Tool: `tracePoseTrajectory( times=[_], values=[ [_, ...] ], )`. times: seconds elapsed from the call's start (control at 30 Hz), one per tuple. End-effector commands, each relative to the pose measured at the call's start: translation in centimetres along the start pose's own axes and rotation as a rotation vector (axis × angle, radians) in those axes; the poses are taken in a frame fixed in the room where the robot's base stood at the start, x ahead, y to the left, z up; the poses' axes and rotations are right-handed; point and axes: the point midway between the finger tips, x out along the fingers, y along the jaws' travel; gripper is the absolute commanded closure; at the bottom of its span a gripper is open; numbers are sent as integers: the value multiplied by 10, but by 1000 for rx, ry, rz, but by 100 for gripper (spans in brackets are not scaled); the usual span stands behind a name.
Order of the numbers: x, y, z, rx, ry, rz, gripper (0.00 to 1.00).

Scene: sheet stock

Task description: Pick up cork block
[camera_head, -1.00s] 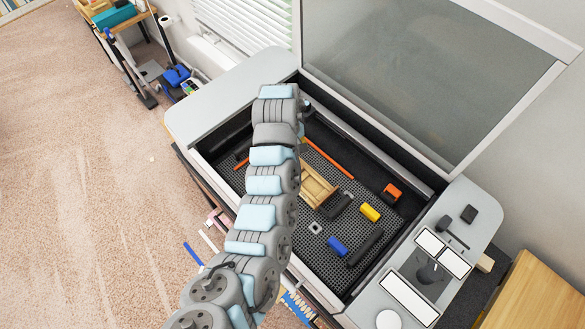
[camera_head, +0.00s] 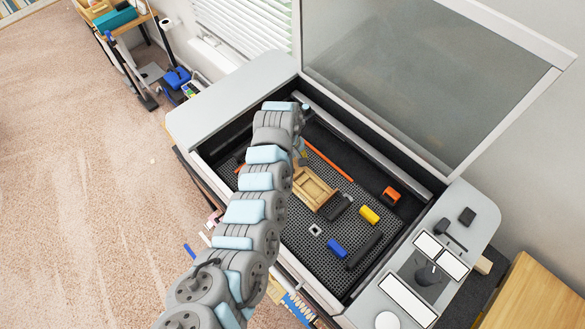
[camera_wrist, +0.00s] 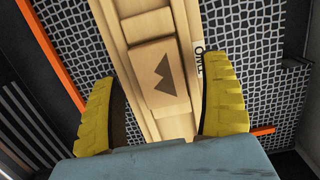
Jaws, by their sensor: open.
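In the wrist view, a tan block with a dark jagged mark (camera_wrist: 160,75), which looks like the cork block, lies in a pale wooden tray (camera_wrist: 126,28). My gripper (camera_wrist: 160,72) is open, its yellow fingers on either side of the block and tray. No contact shows, and the height of the fingertips above the block is hard to judge. In the head view the wooden tray (camera_head: 322,187) lies on the perforated bed of the machine. My arm hides part of the bed, and the block is too small to make out there.
An orange bar (camera_head: 330,160) lies behind the tray. A black piece (camera_head: 340,207), a yellow cylinder (camera_head: 369,215), a blue cylinder (camera_head: 337,249), a long dark cylinder (camera_head: 364,250) and an orange item (camera_head: 391,195) lie to the right. The machine's raised lid (camera_head: 420,70) stands behind.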

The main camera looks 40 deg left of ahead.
Motion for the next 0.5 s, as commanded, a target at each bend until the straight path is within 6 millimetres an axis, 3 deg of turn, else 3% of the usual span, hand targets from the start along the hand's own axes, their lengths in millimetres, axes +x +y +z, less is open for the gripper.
tracePoseTrajectory(
  times=[0.43,0.5],
  values=[
    [7,0,0,-1,0,1,22],
    [7,0,0,-1,0,1,40]
  ],
)
